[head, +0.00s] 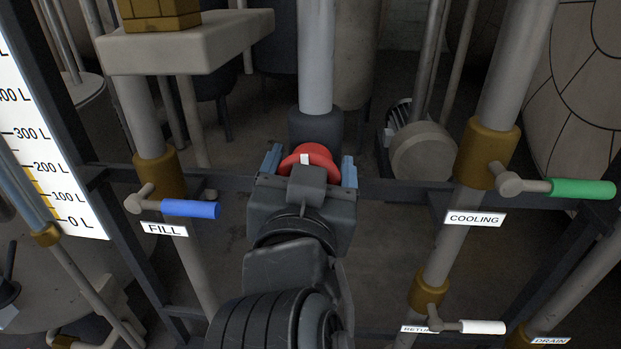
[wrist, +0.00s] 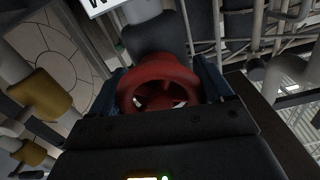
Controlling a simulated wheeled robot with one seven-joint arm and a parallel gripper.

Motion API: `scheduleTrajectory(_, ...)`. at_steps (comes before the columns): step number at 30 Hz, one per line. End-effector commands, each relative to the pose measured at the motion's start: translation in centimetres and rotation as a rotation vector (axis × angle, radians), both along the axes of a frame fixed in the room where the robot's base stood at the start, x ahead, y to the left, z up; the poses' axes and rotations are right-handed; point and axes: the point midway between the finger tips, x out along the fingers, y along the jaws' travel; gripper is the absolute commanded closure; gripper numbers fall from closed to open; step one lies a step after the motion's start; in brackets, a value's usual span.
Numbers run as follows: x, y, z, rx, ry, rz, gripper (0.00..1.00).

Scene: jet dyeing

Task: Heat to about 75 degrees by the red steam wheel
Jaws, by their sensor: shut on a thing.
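The red steam wheel (head: 313,156) sits on a dark valve body at the foot of a vertical grey pipe in the middle of the head view. A small white mark shows on its rim. My gripper (head: 310,172) is at the wheel, with one blue finger on each side of it, shut on it. In the wrist view the red wheel (wrist: 158,85) with its spokes lies between the blue fingers. My gripper's body hides the near part of the wheel. No temperature display shows in either view.
A blue FILL lever (head: 190,209) is at left, a green COOLING lever (head: 582,189) at right, and a white RETURN lever (head: 482,327) lower right. A litre scale (head: 45,150) stands far left. A grey ledge (head: 190,45) juts out above left. Dark frame bars cross behind the wheel.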

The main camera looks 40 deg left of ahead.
Motion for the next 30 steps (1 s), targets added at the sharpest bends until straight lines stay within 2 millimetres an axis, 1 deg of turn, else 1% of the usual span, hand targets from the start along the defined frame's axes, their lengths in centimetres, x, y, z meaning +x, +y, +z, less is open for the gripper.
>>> scheduleTrajectory(7,-0.02,0.03,0.19,0.070,0.038,0.001,0.51)
scheduleTrajectory(22,0.01,-0.01,0.32,0.087,0.047,0.001,0.51)
scheduleTrajectory(23,0.01,-0.01,0.32,0.087,0.047,0.001,0.20)
scheduleTrajectory(29,0.02,-0.02,0.21,0.085,0.049,0.000,0.00)
scheduleTrajectory(30,0.02,-0.02,0.19,0.085,0.049,0.000,0.00)
